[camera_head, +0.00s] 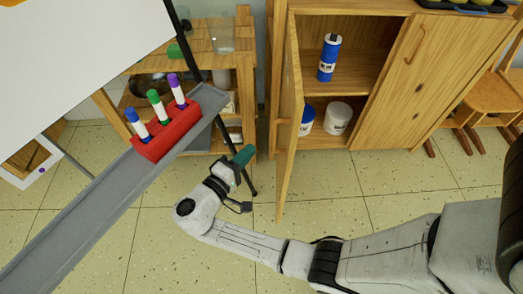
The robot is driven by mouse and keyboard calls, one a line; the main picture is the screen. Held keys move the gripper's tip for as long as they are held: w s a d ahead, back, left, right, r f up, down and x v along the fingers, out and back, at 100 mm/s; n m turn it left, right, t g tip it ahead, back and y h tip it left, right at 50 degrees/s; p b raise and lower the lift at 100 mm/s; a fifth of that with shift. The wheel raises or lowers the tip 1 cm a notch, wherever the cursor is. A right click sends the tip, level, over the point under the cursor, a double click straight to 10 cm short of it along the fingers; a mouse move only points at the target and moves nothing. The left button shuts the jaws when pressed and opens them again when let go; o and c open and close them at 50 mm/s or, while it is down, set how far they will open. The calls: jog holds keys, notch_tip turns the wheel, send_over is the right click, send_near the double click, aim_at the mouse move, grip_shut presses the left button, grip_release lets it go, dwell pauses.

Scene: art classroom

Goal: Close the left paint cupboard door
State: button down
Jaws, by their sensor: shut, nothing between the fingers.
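The wooden paint cupboard (405,75) stands at the upper right. Its left door (290,110) is swung open and points toward me, seen nearly edge-on, with a handle on its left face. Inside the cupboard are a blue and white bottle (329,58) on the shelf, and a white tub (338,117) and a blue-lidded tub (307,118) at the bottom. The right door is closed. My gripper (245,155), with teal fingers, is shut and empty. It is left of the open door, apart from it in the picture.
A grey easel ledge (80,226) with a red marker holder (167,134) crosses the left side, near my gripper. A wooden shelf unit (245,75) stands behind. Wooden chairs (492,95) are at the far right. Tiled floor is clear below the door.

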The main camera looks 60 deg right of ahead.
jog(key=shift+s+d, duration=1.45)
jog(key=shift+d, duration=0.05)
jog(key=shift+s, duration=0.1)
